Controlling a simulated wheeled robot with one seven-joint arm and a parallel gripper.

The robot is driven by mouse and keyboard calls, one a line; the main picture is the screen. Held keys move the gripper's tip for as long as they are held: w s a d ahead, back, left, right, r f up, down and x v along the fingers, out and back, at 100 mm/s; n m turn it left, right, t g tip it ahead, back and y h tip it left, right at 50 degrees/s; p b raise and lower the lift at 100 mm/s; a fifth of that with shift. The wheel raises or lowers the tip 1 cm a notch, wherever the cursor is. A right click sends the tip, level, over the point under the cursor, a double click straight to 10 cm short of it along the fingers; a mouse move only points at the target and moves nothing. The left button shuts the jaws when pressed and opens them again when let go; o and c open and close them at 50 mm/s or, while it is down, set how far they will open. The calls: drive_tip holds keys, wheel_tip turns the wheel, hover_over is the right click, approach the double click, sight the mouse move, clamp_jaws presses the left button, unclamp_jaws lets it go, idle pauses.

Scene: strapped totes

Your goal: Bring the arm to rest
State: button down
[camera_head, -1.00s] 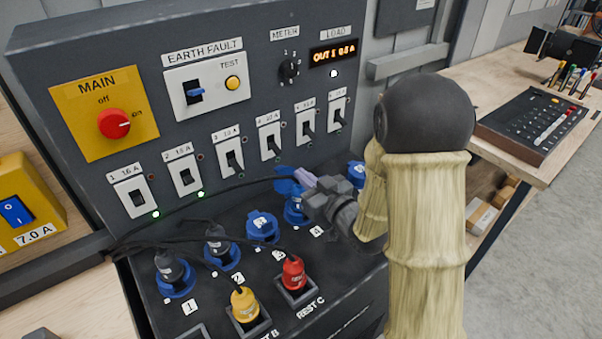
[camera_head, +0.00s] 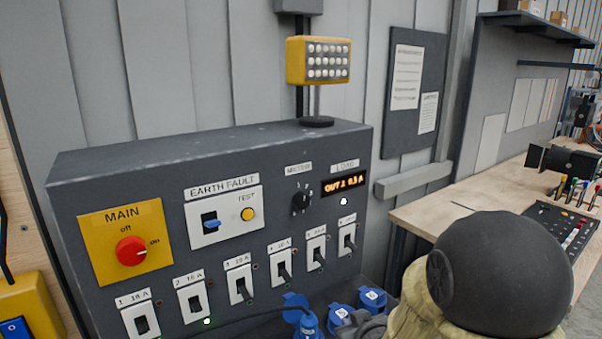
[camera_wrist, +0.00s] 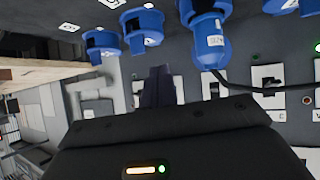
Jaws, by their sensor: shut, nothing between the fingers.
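My gripper (camera_wrist: 158,86) shows in the wrist view with its dark fingers together and nothing between them. It is near the row of blue sockets, apart from the blue plug (camera_wrist: 211,47), which has a black cable and sits at a socket. In the head view my arm fills the lower right, and most of the gripper is below the picture edge. The blue plug (camera_head: 309,326) shows at the bottom of the head view, under a raised blue lid.
The grey switch panel (camera_head: 120,178) has a red main knob (camera_head: 131,251), several switches and an orange display (camera_head: 346,185). A yellow lamp (camera_head: 320,61) stands on top. A wooden bench (camera_head: 435,212) with a black control box is at right.

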drive_tip(key=s+d+r+m+g+h+p, duration=0.1)
drive_tip(key=s+g, duration=0.7)
drive_tip(key=s, duration=0.8)
drive_tip(key=d+m+h+p, duration=0.1)
drive_tip(key=d+m, duration=0.1)
drive_tip(key=d, duration=0.1)
drive_tip(key=shift+s+r+m+h+p, duration=0.2)
drive_tip(key=shift+m+h+p, duration=0.1)
drive_tip(key=shift+p, duration=0.1)
drive_tip(key=shift+d, duration=0.1)
